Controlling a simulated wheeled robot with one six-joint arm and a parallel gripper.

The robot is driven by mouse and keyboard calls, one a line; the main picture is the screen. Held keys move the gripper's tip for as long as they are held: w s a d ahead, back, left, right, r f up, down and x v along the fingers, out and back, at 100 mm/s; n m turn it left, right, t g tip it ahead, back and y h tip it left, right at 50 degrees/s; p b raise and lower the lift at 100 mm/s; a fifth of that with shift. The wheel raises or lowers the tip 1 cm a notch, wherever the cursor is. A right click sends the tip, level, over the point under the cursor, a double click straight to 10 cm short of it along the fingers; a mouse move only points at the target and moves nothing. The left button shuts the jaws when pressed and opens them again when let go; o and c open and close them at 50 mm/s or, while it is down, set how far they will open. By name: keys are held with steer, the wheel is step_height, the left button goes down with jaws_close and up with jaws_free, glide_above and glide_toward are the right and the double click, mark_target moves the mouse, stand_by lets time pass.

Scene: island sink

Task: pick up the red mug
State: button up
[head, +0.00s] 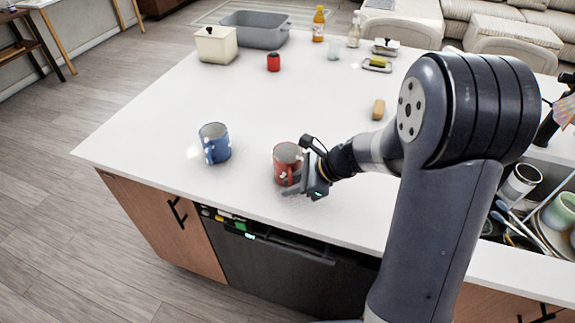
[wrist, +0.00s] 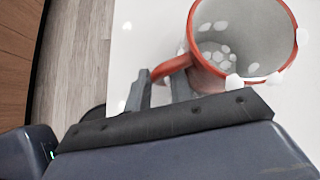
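The red mug (head: 286,158) with white spots stands upright on the white counter, near its front edge. In the wrist view the mug (wrist: 215,84) is at the upper right, pale and empty inside, with its handle toward the fingers. My gripper (head: 296,186) is low at the mug's near right side. In the wrist view my gripper's two fingers (wrist: 162,88) are apart, with the handle at their tips. I cannot tell whether the fingers touch the handle. The lower parts of the mug and handle are partly hidden.
A blue mug (head: 214,143) stands to the left on the counter (head: 150,135). A sponge (head: 378,109), a red jar (head: 273,62), a cream canister (head: 215,44) and a grey basin (head: 256,30) sit farther back. A dish-filled sink is at the right.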

steer(key=shift+a+f, duration=0.25)
steer(key=shift+f, duration=0.05)
jaws_close()
stand_by(0.3)
